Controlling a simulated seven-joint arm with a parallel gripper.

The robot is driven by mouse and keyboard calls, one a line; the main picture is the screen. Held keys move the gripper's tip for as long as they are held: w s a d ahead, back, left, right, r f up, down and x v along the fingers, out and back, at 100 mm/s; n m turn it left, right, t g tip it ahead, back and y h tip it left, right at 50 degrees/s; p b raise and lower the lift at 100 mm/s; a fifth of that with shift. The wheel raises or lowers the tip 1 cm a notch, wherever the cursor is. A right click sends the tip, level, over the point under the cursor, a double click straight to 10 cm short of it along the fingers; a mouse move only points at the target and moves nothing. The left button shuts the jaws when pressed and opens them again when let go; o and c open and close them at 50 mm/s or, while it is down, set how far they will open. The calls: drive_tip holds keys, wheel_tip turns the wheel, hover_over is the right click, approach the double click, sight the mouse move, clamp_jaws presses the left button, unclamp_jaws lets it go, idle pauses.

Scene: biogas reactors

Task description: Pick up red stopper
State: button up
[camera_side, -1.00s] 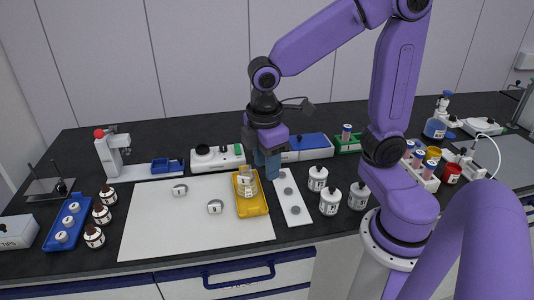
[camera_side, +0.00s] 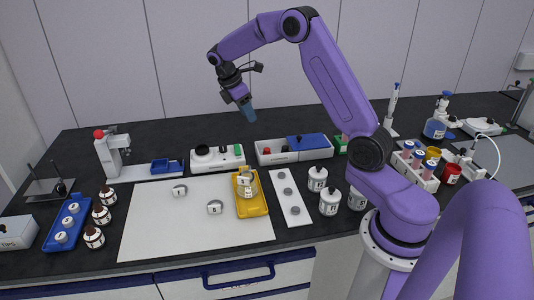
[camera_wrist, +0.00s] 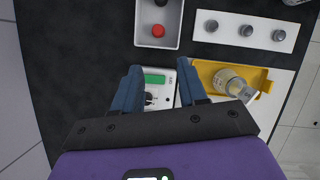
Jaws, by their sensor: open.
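The red stopper (camera_wrist: 158,30) is a small round red piece in the wrist view. It lies in an open white box (camera_wrist: 142,41), ahead of my fingertips and clear of them. A black piece (camera_wrist: 161,2) is beside it, cut by the frame edge. In the side view the white box (camera_side: 280,158) stands at the back of the bench with a blue lid over its right part. My gripper (camera_wrist: 160,85) is open and empty. In the side view my gripper (camera_side: 249,115) is raised above the bench, left of the box.
A yellow tray (camera_side: 252,206) holds a jar (camera_side: 246,184). A white plate (camera_side: 293,213) carries grey round pieces. White bottles (camera_side: 329,201) stand to its right. The air around my gripper is free.

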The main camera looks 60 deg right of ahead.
hover_over(266, 149)
drive_tip(key=a, duration=0.2)
drive_tip(key=f, duration=1)
drive_tip(key=shift+w+a+f, duration=0.1)
drive_tip(key=shift+w+f, duration=0.25)
drive_tip(key=shift+f, duration=0.05)
drive_tip(key=shift+x, duration=2.85)
drive_tip(key=shift+w, duration=0.2)
drive_tip(key=c, duration=0.8)
